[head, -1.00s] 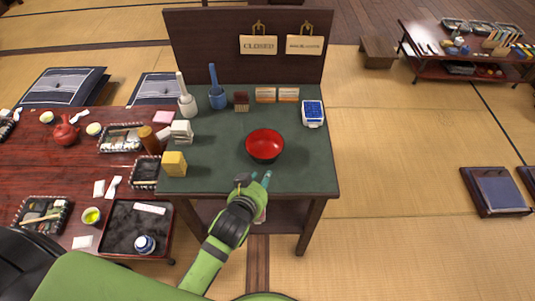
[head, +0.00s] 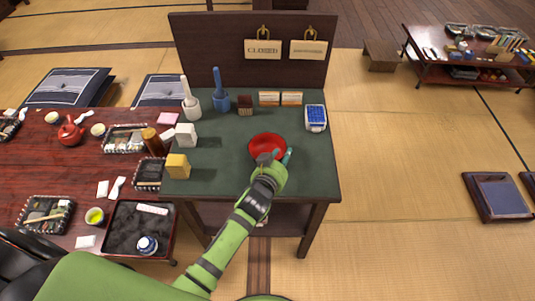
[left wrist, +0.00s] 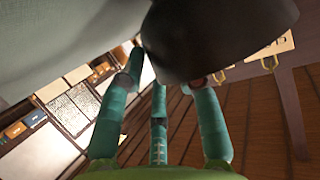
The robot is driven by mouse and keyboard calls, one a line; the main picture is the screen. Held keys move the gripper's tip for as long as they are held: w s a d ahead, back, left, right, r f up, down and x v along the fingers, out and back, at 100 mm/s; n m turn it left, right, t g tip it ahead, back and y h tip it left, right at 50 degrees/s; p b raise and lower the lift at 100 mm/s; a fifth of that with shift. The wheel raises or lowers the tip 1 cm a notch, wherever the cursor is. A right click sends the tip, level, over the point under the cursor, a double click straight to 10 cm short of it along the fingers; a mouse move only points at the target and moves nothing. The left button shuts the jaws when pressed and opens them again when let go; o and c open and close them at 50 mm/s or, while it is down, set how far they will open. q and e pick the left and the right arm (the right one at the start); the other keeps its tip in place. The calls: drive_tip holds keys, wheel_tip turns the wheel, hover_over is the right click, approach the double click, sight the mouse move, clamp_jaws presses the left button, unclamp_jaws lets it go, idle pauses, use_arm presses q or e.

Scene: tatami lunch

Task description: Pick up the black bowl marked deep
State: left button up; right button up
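A round bowl (head: 267,143) with a red inside stands on the green top of the small table, right of its middle. In the left wrist view its dark, blackish outside (left wrist: 215,38) fills the top, close to the fingers. No "deep" marking is readable. My left gripper (head: 277,157) is at the bowl's near rim, its teal fingers spread. In the left wrist view the fingers (left wrist: 165,85) stand apart, with the bowl just beyond them. I cannot tell whether they touch it. My right gripper is not in view.
The green table (head: 315,180) also holds a yellow block (head: 177,167), a white block (head: 186,135), two mortars, cards and a blue-white box (head: 316,118). A dark back panel (head: 220,50) with hanging signs rises behind. A red low table (head: 60,165) adjoins at left.

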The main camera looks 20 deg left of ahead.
use_arm(q)
clamp_jaws()
drive_tip(key=shift+r, duration=0.15)
